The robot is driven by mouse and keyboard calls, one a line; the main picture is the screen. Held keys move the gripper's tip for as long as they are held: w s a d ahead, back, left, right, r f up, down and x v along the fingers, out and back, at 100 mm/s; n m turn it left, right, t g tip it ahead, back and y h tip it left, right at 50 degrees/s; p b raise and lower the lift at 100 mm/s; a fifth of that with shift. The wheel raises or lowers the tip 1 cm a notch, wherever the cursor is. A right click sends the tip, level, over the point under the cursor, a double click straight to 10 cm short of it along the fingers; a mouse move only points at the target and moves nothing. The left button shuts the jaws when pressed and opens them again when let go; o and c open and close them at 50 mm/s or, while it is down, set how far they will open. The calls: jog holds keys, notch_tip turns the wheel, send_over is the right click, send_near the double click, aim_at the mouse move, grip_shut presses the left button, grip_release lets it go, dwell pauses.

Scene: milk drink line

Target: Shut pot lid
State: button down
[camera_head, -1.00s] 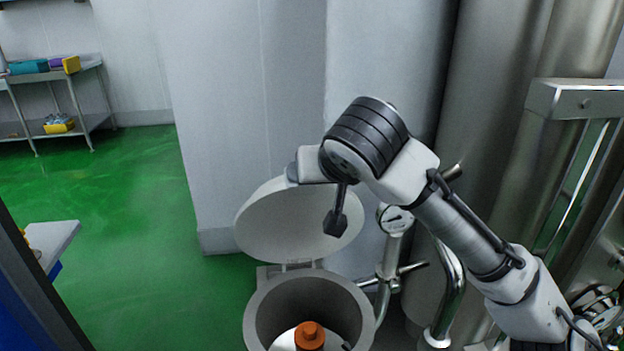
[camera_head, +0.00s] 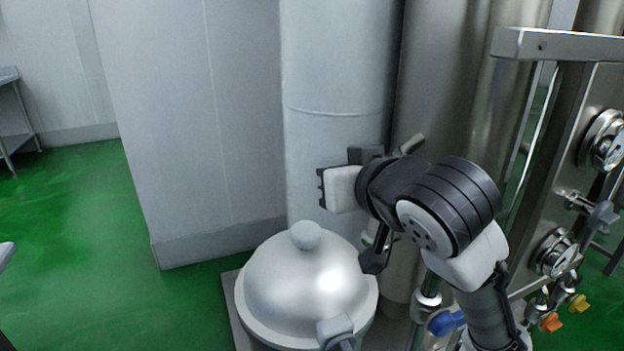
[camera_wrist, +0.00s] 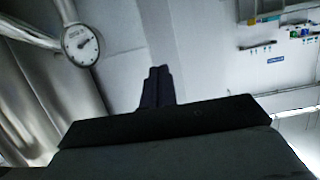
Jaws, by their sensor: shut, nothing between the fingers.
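The pot lid (camera_head: 300,282) is a smooth silver dome with a round pale knob (camera_head: 306,235) on top. It lies down over the pot (camera_head: 362,333) and covers its opening. The pot's lower part is cut off by the bottom edge of the head view. My gripper (camera_head: 324,187) is above and behind the lid, apart from it, and its fingers barely show in the head view. In the wrist view, the dark fingers (camera_wrist: 158,72) are together with nothing between them.
Steel cylinders and a frame with valves (camera_head: 556,250) stand to the right. A pale wall (camera_head: 180,130) stands behind on the left. Green floor (camera_head: 70,230) is free at the left.

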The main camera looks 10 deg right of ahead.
jog(key=t+b, duration=0.2)
jog(key=b, duration=0.3)
send_over(355, 297)
jog(key=w, duration=0.1)
notch_tip(355, 297, down, 6)
jog(key=s+f+t+b, duration=0.1)
jog(key=s+f+b, duration=0.1)
jog(key=f+b, duration=0.2)
jog(key=s+d+f+t+b, duration=0.1)
jog(key=f+b, duration=0.3)
jog(key=b, duration=0.4)
jog(key=s+f+y+b, duration=0.1)
jog(key=s+f+b, duration=0.1)
jog(key=f+b, duration=0.2)
jog(key=shift+s+d+f+t+b, duration=0.2)
jog(key=shift+s+t+b, duration=0.15)
jog(key=shift+b, duration=0.9)
